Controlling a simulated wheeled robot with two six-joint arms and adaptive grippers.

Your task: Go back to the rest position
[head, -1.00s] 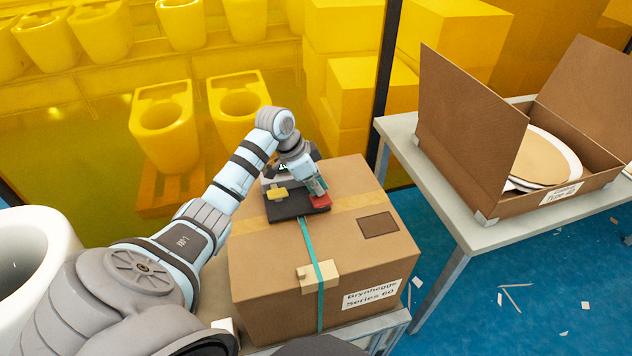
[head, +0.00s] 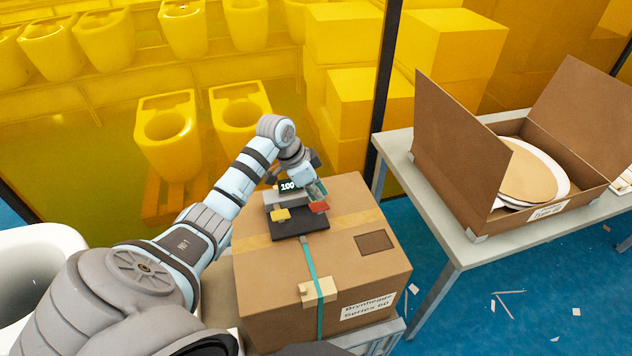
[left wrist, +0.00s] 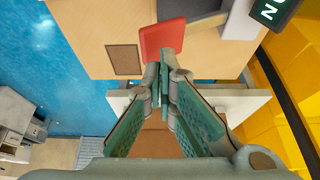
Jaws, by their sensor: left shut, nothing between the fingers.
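A closed brown cardboard box (head: 335,270) labelled "Brynhegge Series 60" has a teal strap (head: 312,275) down its front. On its top sits a dark strapping device (head: 300,224) with a yellow pad (head: 281,215), a red pad (head: 319,207) and a display (head: 287,186) reading 100. My left gripper (head: 316,193) is over the device, close to the red pad. In the left wrist view its fingers (left wrist: 166,62) are together and empty, with the red pad (left wrist: 162,36) just beyond the tips. Whether they touch it is unclear. My right gripper is out of view.
An open carton (head: 480,215) with round pale pieces stands on a grey table (head: 460,245) at the right. A white toilet bowl (head: 60,240) is at the left. Yellow see-through panels (head: 330,40) rise behind the box. Scraps lie on the blue floor (head: 520,300).

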